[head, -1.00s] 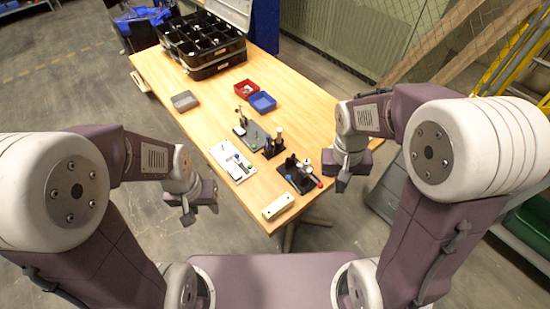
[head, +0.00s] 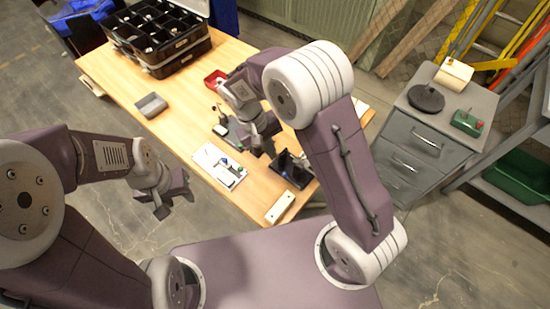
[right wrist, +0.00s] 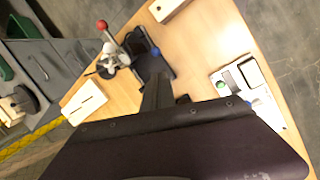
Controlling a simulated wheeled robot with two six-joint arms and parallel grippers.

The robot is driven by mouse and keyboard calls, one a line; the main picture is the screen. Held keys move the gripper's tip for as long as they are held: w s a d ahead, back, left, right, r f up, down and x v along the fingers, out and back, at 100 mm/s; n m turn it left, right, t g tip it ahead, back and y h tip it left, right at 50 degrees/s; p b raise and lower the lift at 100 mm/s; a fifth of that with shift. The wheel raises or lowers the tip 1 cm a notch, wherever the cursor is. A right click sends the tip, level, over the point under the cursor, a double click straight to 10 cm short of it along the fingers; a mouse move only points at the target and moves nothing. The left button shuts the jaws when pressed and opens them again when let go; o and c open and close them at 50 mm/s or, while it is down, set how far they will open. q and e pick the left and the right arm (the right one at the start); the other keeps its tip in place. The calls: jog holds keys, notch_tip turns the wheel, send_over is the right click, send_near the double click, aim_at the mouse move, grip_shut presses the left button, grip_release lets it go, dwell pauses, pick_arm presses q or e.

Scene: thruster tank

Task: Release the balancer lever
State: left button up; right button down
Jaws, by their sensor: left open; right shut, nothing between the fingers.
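I cannot tell which of the small fixtures carries the balancer lever. A dark fixture (head: 296,172) stands near the table's front right. In the right wrist view a lever with a red ball (right wrist: 101,25) rises from a silver mechanism (right wrist: 115,58) beside a dark base (right wrist: 158,72) with a blue knob (right wrist: 155,51). A white board (head: 212,158) with a green button lies left of the dark fixture. My right gripper (head: 262,142) is shut and empty above the fixtures, hiding part of them. My left gripper (head: 170,198) is open, off the table's front left edge.
A black compartment case (head: 165,55) stands at the back left, with a grey tray (head: 151,105) and red bin (head: 214,78) nearer. A cream block (head: 280,208) lies at the front edge. A grey drawer cabinet (head: 420,145) stands to the right.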

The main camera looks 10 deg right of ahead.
aim_at(291, 181)
pick_arm(q)
jog(key=shift+s+d+f+b, duration=0.1)
jog(key=shift+s+f+b, duration=0.05)
jog(key=shift+f+b, duration=0.25)
pick_arm(e)
jog(key=x, duration=0.8)
jog(key=shift+s+d+f, duration=0.2)
jog(key=shift+d+f, duration=0.05)
jog(key=shift+f, duration=0.05)
pick_arm(q)
jog(key=shift+f, duration=0.1)
pick_arm(e)
jog(key=shift+s+d+r+t, duration=0.1)
jog(key=shift+r+t, duration=0.15)
jog(key=shift+t, duration=0.05)
